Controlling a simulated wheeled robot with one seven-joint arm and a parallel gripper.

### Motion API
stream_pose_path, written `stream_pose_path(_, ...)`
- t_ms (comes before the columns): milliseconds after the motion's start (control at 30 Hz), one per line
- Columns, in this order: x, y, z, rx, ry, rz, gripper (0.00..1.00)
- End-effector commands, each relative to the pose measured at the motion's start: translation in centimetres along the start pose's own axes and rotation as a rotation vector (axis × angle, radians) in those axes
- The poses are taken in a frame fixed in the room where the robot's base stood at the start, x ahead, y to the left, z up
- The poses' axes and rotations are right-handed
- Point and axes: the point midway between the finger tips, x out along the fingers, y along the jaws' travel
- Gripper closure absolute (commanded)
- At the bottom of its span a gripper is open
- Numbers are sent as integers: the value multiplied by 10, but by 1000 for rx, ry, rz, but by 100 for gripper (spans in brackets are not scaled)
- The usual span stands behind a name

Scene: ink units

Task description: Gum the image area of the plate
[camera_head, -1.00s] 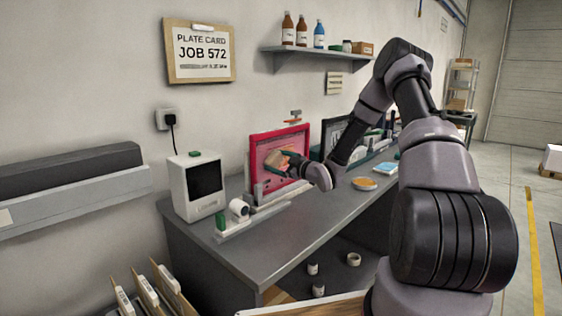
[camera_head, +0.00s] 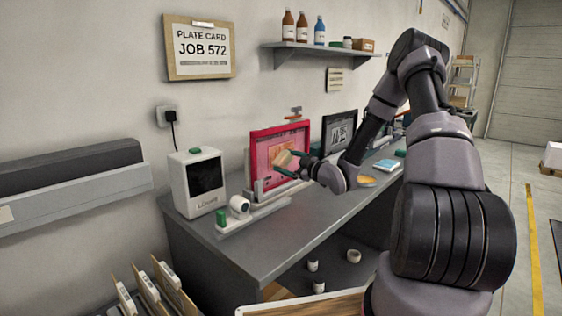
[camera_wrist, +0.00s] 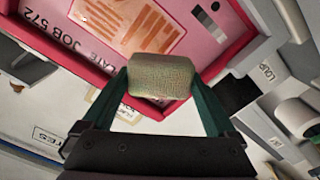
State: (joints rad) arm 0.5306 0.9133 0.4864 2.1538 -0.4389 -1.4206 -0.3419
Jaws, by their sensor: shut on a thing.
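The plate (camera_head: 268,144) is pink with an orange image area and stands upright in a red frame (camera_head: 253,160) on the bench. In the wrist view the plate (camera_wrist: 205,50) shows the text "JOB 572" and an orange image patch (camera_wrist: 130,28). My gripper (camera_head: 288,164) has its green fingers shut on a tan sponge (camera_wrist: 160,75). The sponge (camera_head: 281,158) is in front of the plate's lower right area. In the wrist view it overlaps the plate's lower part; I cannot tell whether it touches.
A white boxy device (camera_head: 196,183) stands left of the frame on the grey bench (camera_head: 290,222). A second, dark-framed panel (camera_head: 339,131) stands to the right. A yellow dish (camera_head: 366,181) and a blue item (camera_head: 386,166) lie farther right. A plate card (camera_head: 200,47) reads "JOB 572".

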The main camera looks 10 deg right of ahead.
Motion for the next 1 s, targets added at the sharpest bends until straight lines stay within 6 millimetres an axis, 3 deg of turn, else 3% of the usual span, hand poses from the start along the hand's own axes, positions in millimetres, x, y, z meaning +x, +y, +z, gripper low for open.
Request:
stream_pose_path(467, -8, 0, 0, 0, -1, 1, 52)
stream_pose_path(800, -34, 0, 0, 0, -1, 0, 52)
stream_pose_path(1000, -37, 0, 0, 0, 0, 0, 52)
